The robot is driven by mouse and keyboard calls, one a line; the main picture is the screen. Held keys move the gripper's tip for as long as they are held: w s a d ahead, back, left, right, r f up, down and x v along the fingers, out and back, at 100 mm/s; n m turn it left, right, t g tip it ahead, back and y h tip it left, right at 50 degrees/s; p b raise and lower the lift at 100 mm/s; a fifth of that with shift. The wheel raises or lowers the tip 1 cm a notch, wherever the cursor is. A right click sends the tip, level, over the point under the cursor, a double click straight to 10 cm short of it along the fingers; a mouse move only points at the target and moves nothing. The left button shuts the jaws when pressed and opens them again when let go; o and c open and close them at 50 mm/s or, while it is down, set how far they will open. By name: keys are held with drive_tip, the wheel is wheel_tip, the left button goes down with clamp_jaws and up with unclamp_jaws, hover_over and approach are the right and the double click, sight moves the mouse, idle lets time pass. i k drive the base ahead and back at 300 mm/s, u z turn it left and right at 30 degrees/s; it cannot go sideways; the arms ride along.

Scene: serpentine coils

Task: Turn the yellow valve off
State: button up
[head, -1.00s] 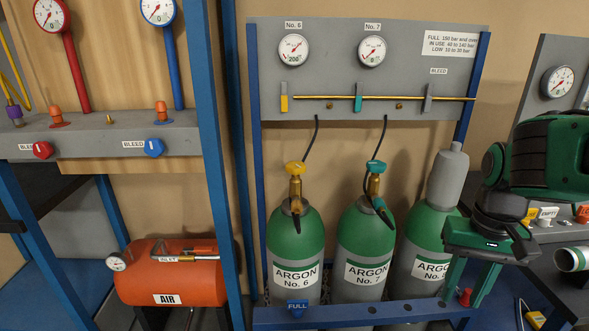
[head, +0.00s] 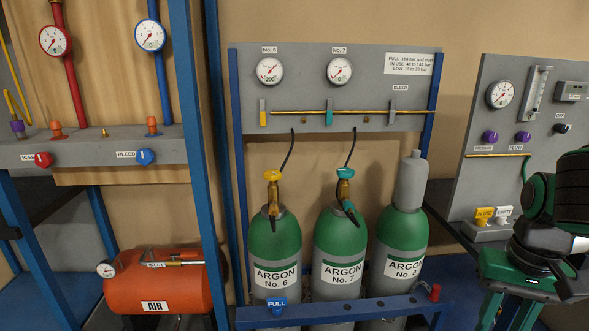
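A yellow valve handwheel (head: 273,175) tops the green and grey cylinder labelled ARGON No. 6 (head: 275,240). A small yellow lever (head: 262,112) stands upright on the panel under gauge No. 6 (head: 269,70), which has its own dial reading. My green gripper (head: 507,312) is at the lower right, well right of the cylinders and pointing down. Its two fingers are apart with a gap between them; their tips run to the bottom edge. Nothing shows between them. It touches neither yellow part.
Cylinder No. 7 (head: 339,240) has a teal valve; capped No. 8 (head: 402,235) stands beside it. A grey panel bench (head: 467,200) stands right, holding IN USE and EMPTY tags. An orange air tank (head: 160,283) sits left.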

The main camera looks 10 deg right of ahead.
sight(271, 175)
drive_tip(key=z, duration=0.05)
drive_tip(key=i, duration=1)
